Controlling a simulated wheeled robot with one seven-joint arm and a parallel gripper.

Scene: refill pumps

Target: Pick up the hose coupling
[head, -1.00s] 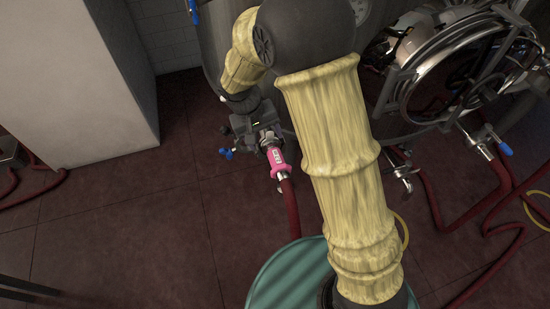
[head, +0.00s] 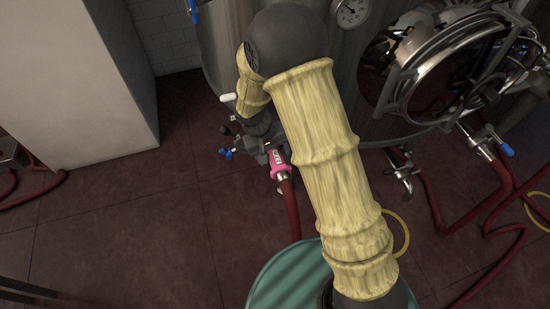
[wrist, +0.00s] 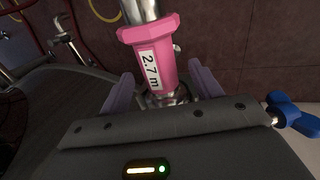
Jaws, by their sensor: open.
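The hose coupling (head: 279,162) is a pink sleeve with metal ends on a dark red hose, in the middle of the head view. In the wrist view the pink coupling (wrist: 152,62) carries a white label reading "2.7 m" and points down between my fingers. My gripper (wrist: 163,88) is open, with one purple-grey finger on each side of the coupling's lower part. I cannot tell whether either finger touches it. In the head view my wrist and arm hide most of the gripper and the coupling's far end.
A steel tank with a round open hatch (head: 446,69) stands at the back right. A blue-handled valve (wrist: 293,113) is right of my gripper in the wrist view. Red hoses (head: 505,187) lie on the right floor. A white cabinet (head: 75,90) stands left; the left floor is mostly clear.

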